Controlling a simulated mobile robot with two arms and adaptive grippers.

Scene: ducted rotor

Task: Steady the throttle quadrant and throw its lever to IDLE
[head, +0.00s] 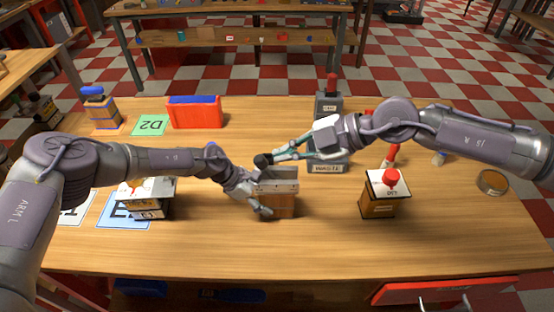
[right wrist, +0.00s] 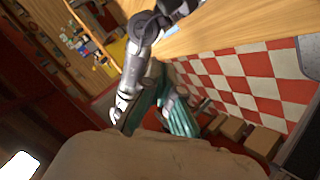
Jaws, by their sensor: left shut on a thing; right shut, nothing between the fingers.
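The throttle quadrant, a wooden block with a grey metal top (head: 280,204), stands at the middle of the table in the head view. A lever with a black knob (head: 263,160) rises at its far left corner. My left gripper (head: 257,198) is shut on the quadrant from its left side. My right gripper (head: 277,155), with teal fingers, comes in from the right and is shut and empty, its tips at or just beside the knob. I cannot tell whether they touch it. The teal fingers (right wrist: 165,108) also show in the right wrist view, where the quadrant cannot be made out.
A grey box with a red lever (head: 330,105) stands behind my right gripper. A wooden box with a red knob (head: 380,205) is to the right. A printed box (head: 146,198) stands on the left, and a red and blue block (head: 195,112) behind. The front of the table is clear.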

